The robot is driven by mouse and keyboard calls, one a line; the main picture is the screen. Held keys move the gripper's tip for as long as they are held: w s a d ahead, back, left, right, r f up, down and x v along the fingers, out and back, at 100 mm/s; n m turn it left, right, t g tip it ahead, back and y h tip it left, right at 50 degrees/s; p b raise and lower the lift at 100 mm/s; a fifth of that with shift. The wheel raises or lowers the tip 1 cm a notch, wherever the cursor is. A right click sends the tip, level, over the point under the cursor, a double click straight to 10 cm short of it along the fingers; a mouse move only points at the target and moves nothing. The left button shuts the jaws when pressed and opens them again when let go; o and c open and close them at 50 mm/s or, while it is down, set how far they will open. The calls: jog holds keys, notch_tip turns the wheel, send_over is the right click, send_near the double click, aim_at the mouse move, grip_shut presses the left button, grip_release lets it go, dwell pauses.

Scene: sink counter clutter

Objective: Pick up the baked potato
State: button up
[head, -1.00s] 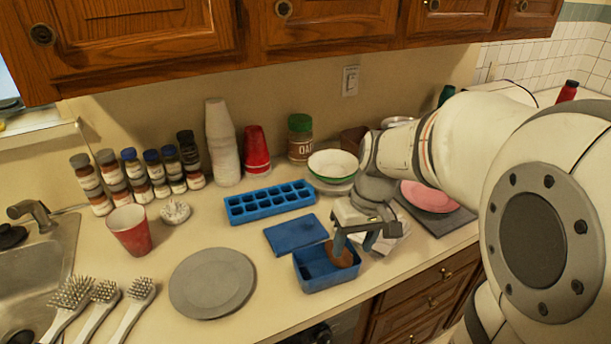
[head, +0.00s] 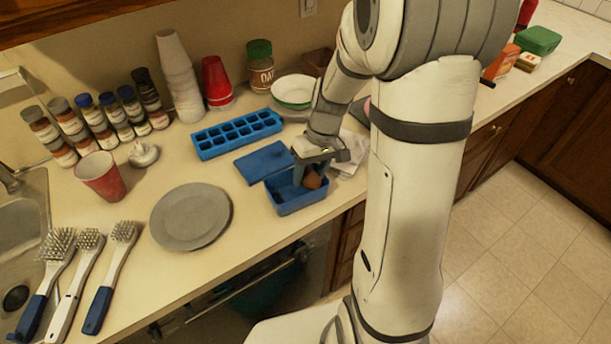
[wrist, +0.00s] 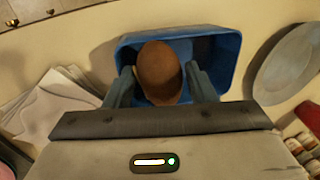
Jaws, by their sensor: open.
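The baked potato (wrist: 160,72) is a brown oval. It is in the blue open container (head: 300,203) near the counter's front edge, and in the head view the potato (head: 313,179) shows at the container's right side. My gripper (wrist: 160,88) is open over the container, with one finger on either side of the potato. In the wrist view the fingers look close to its sides, but I cannot tell whether they touch it. In the head view my gripper (head: 315,168) partly hides the container's back edge. The potato's underside is hidden.
A blue lid (head: 263,163) lies behind the container, with a blue ice tray (head: 238,134) beyond it. A grey plate (head: 190,217) lies to the left. White napkins (head: 351,155) lie just right of my gripper. A bowl (head: 293,91) stands behind. Bare counter lies left of the container.

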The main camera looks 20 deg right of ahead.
jog(key=shift+f, duration=0.1)
jog(key=shift+c, duration=0.2)
jog(key=c, duration=0.9)
